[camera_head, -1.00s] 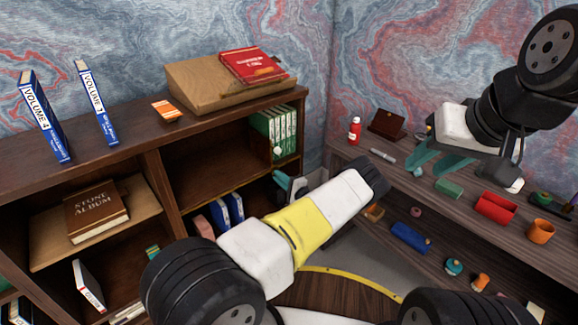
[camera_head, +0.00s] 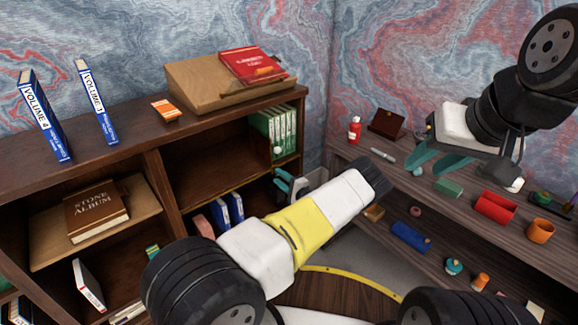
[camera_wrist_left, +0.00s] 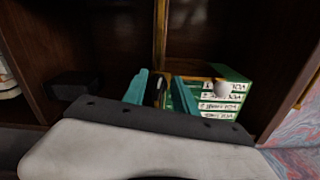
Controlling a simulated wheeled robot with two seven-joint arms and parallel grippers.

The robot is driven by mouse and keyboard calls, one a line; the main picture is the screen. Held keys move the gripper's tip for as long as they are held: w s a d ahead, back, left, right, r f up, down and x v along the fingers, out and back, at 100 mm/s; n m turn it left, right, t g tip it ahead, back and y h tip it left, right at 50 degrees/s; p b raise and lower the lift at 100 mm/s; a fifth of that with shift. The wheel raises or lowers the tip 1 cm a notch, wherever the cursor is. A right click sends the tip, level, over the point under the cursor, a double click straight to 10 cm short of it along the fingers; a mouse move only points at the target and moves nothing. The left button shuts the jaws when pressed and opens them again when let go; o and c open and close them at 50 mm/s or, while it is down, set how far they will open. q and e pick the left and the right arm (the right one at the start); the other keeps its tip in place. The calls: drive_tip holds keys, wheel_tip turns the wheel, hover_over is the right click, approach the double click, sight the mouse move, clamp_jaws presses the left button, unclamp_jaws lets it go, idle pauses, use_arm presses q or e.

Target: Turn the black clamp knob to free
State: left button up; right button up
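My left gripper (camera_head: 283,183) is at the lower right compartment of the bookcase, below the green books (camera_head: 273,131). In the left wrist view its two teal fingers (camera_wrist_left: 161,86) are apart. A small dark piece (camera_wrist_left: 160,94) shows in the gap between them, close to the green books (camera_wrist_left: 220,88). I cannot tell whether it is the black clamp knob or whether the fingers touch it. A pale round knob-like thing (camera_wrist_left: 222,88) sits in front of the green books. My right gripper (camera_head: 435,163) is open and empty above the desk on the right.
The dark wooden bookcase (camera_head: 160,160) fills the left. A sloped wooden stand (camera_head: 195,93) with a red book (camera_head: 252,66) is on its top. The desk (camera_head: 375,178) holds a red bottle (camera_head: 354,131), a red cylinder (camera_head: 494,207) and an orange mug (camera_head: 540,231). Blue books (camera_head: 227,209) stand low.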

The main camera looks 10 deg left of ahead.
use_arm(q)
drive_tip(key=v, duration=0.7)
drive_tip(key=shift+d, duration=0.2)
